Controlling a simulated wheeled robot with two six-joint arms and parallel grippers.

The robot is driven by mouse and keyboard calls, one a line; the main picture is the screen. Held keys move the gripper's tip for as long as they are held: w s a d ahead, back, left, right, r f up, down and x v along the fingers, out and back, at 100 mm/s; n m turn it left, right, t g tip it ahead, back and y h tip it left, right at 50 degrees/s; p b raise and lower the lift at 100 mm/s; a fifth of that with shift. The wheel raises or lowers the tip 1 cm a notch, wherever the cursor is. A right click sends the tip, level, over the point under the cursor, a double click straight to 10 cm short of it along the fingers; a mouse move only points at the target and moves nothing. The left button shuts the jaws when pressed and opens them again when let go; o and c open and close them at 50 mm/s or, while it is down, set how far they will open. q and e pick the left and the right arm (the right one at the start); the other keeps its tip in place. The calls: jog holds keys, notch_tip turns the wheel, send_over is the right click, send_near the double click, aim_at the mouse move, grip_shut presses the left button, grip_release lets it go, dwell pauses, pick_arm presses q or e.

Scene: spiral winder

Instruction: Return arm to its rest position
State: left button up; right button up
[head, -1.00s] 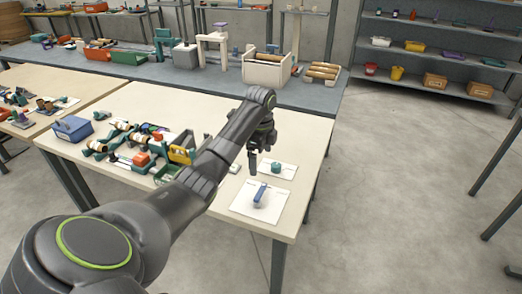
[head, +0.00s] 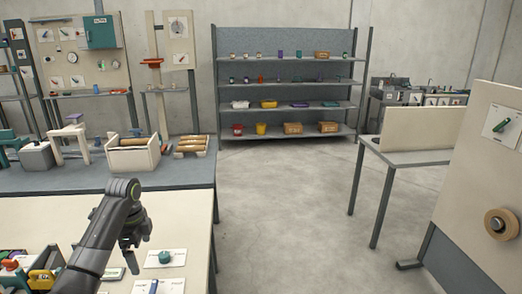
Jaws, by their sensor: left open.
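My left arm reaches in from the lower left over the cream-topped table (head: 190,215). My left gripper (head: 133,262) hangs pointing down above the table, open, with nothing seen between its fingers. A white card with a teal knob (head: 165,257) lies just to its right. A second card with a blue part (head: 152,287) is cut by the bottom edge. My right arm and gripper are out of view.
A grey bench (head: 70,178) behind holds a cream crate (head: 133,155). A shelf unit (head: 290,90) stands at the back wall. A cream panel with a round wooden knob (head: 499,222) stands at right. The middle floor (head: 300,220) is clear.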

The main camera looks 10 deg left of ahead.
pick_arm(q)
jog(key=s+d+f+n+t, duration=0.1)
jog(key=s+d+f+n, duration=0.2)
jog(key=s+f, duration=0.55)
jog(key=s+d+f+n+t, duration=0.1)
jog(key=s+d+f+n, duration=0.3)
jog(key=s+f, duration=0.5)
jog(key=s+d+r+n+t+y, duration=0.1)
jog(key=s+r+n, duration=0.25)
jog(key=s, duration=0.65)
jog(key=s+d+r+n+t+y, duration=0.15)
jog(key=s+n, duration=0.35)
jog(key=s, duration=0.5)
notch_tip(320, 180, down, 27)
jog(key=a+g+h+b, duration=0.1)
jog(key=g+b, duration=0.1)
jog(key=s+d+f+g+b, duration=0.1)
jog(key=s+f, duration=1.3)
jog(key=f, duration=0.2)
jog(key=shift+s+f+h, duration=0.2)
jog(key=shift+s+h, duration=0.15)
jog(key=shift+c, duration=0.3)
